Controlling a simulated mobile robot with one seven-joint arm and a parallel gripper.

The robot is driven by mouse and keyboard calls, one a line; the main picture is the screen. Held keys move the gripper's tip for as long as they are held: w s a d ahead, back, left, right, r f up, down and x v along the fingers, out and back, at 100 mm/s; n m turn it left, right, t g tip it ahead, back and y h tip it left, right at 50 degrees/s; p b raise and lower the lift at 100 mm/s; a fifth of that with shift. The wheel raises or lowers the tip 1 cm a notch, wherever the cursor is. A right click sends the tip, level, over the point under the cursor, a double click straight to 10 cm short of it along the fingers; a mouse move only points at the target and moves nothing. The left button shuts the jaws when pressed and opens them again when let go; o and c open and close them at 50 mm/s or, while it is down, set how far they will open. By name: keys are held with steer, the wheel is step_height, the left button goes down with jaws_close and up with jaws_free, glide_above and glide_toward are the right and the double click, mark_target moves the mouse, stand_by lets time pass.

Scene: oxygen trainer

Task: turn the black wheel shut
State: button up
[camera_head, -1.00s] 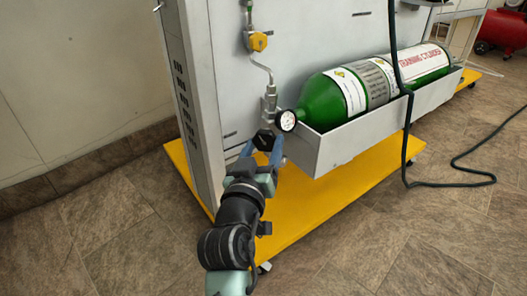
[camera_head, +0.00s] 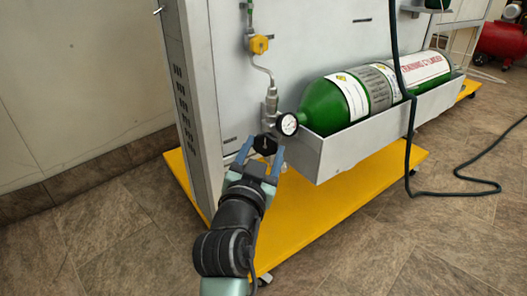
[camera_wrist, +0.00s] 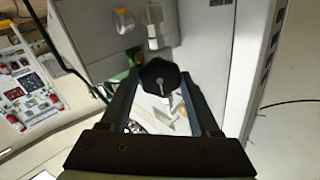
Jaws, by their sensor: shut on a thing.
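The black wheel (camera_head: 264,145) is a small lobed knob at the lower end of the metal valve fitting, just left of the pressure gauge. In the wrist view the wheel (camera_wrist: 160,77) sits between the fingertips, with a light mark on its face. My gripper (camera_head: 261,156) is at the wheel, one blue finger on each side, shut on it. The wrist view also shows my gripper (camera_wrist: 161,84) around the wheel. Finger contact on the far side of the wheel is hidden.
A round gauge (camera_head: 287,124) is close to the right of the wheel. A green cylinder (camera_head: 338,104) lies in a grey trough (camera_head: 352,150). A black hose (camera_head: 404,130) hangs in front. The yellow base (camera_head: 300,215) spreads below, and the cabinet side (camera_head: 195,110) stands left.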

stand_by(0.3)
steer(key=o, duration=1.4)
steer(key=shift+c, duration=0.2)
steer(key=p+v, duration=0.5)
steer(key=v, duration=0.8)
